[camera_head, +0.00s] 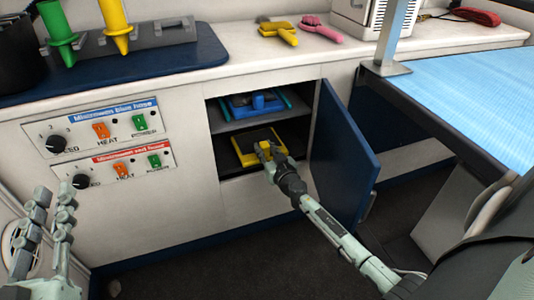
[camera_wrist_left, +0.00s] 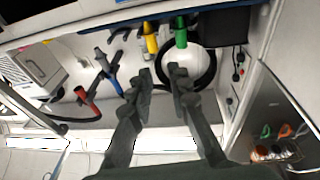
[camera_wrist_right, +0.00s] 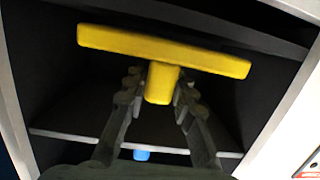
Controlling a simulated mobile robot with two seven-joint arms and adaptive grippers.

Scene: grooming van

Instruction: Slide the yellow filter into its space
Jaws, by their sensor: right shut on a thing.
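The yellow filter (camera_head: 248,160), with a dark top face, is in the lower compartment of the open cabinet (camera_head: 211,127). My right gripper (camera_head: 267,152) is at the compartment's opening and shut on the filter's front tab. In the right wrist view, the filter (camera_wrist_right: 205,57) shows as a long yellow bar, with its tab between my right fingers (camera_wrist_right: 160,90). How deep it sits is hard to tell. My left gripper (camera_head: 48,228) is empty and open at the lower left; its fingers (camera_wrist_left: 162,78) are apart in the left wrist view.
A blue filter (camera_head: 262,102) sits on the shelf above. The blue cabinet door (camera_head: 342,155) stands open right of my right forearm. Control panels (camera_head: 95,125) are left of the cabinet. A blue-topped table (camera_head: 480,95) is at the right. Brushes (camera_head: 280,32) lie on the counter.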

